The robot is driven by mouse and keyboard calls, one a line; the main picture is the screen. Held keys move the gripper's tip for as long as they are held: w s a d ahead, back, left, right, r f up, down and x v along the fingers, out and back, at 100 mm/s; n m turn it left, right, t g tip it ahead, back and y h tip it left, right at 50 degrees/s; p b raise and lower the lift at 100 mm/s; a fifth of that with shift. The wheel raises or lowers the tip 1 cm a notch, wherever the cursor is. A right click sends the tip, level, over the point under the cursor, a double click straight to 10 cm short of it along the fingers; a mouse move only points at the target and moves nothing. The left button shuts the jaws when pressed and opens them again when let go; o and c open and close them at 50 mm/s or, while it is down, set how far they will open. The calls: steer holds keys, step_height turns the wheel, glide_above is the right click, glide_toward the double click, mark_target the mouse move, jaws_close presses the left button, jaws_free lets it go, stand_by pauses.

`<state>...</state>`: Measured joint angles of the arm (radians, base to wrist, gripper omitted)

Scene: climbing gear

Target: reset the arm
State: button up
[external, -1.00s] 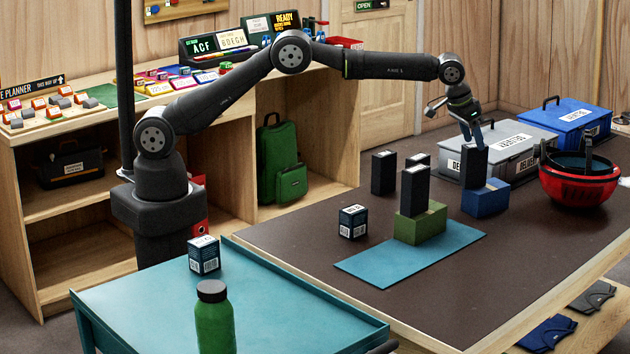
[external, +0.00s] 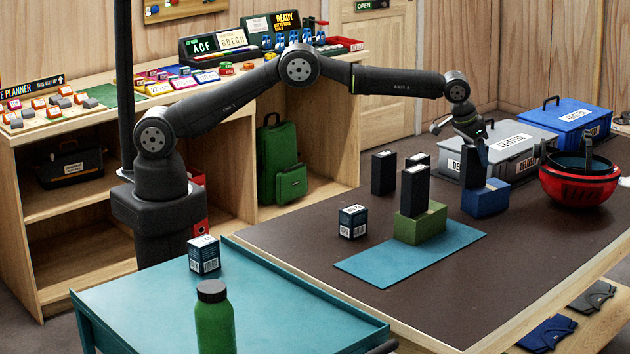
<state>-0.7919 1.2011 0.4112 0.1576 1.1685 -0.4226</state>
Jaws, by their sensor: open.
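My gripper (external: 480,150) is at the right side of the table, with its jaws open. It is at the upper part of a tall black box (external: 474,168) that stands on a blue block (external: 486,200). The jaws partly cover this box, and I cannot tell if they touch it. Another tall black box (external: 415,187) stands upright on a green block (external: 420,224), which sits on a blue mat (external: 372,268).
A black box (external: 383,173) and a white-labelled box (external: 352,222) stand left of the green block. Grey (external: 520,146) and blue (external: 580,122) cases and a red helmet (external: 580,186) are close to my gripper's right. The dark table's front is clear.

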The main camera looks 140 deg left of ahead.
step_height(320, 180, up, 5)
steer(key=shift+f, duration=0.2)
steer(key=w+d+r, duration=0.3)
steer(key=d+r, duration=0.4)
steer(key=d, duration=0.4)
steer(key=s+a+f+n+g, duration=0.1)
steer(key=s+a+f+n, duration=0.25)
steer(key=s+a, duration=0.5)
steer(key=s+a+f+n+g, duration=0.1)
steer(key=s+a+f+n, duration=0.1)
steer(key=s+a+f, duration=0.6)
steer(key=shift+y, duration=0.3)
steer(key=f, duration=0.2)
steer(key=s+f, duration=0.1)
steer(key=f, duration=0.3)
steer(key=shift+s+d+f, duration=0.25)
steer(key=shift+s+f, duration=0.1)
steer(key=shift+s, duration=0.05)
steer(key=shift+o, duration=0.2)
